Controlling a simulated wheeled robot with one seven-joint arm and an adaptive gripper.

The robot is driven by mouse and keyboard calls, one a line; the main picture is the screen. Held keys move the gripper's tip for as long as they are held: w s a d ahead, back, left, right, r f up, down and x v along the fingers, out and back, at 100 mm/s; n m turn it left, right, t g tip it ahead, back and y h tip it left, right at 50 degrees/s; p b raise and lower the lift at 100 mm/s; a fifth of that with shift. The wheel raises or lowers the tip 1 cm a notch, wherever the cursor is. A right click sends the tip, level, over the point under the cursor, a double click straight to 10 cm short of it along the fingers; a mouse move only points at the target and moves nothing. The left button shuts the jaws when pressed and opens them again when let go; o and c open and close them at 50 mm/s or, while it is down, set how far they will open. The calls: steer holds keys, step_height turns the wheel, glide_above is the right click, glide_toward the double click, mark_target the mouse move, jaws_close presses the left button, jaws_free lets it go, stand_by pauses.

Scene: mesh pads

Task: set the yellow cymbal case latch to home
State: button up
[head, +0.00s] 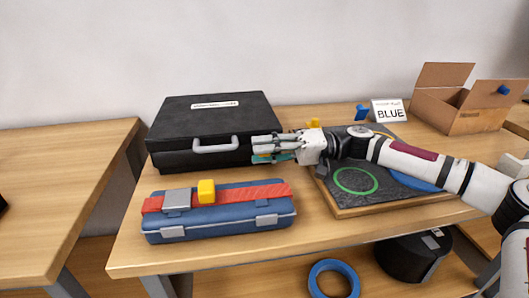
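A blue case (225,222) lies on the front left of the table, with a red strap (252,193) along its top. A yellow block (206,191) stands on the strap, just right of a grey plate (177,199). I cannot tell for certain that this block is the latch named in the task. My gripper (262,149) points left above the table, behind and above the right end of the blue case and apart from the yellow block.
A black case (200,115) with a grey handle stands behind. A board (350,211) with a dark pad, a green ring (356,181) and a blue ring lies under my arm. A "BLUE" sign (389,111) and an open cardboard box (440,110) stand back right.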

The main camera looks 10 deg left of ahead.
jaws_close()
steer(key=m+p, duration=0.1)
steer(key=p, duration=0.2)
steer(key=shift+w+a+r+m, duration=0.1)
steer(key=shift+w+r+m, duration=0.15)
steer(key=shift+r+m, duration=0.15)
steer(key=shift+w+a+r+m+p, duration=0.15)
steer(key=shift+w+m+p, duration=0.1)
steer(key=shift+m+p, duration=0.5)
steer(key=shift+w+m, duration=0.25)
steer(key=shift+m, duration=0.3)
jaws_free()
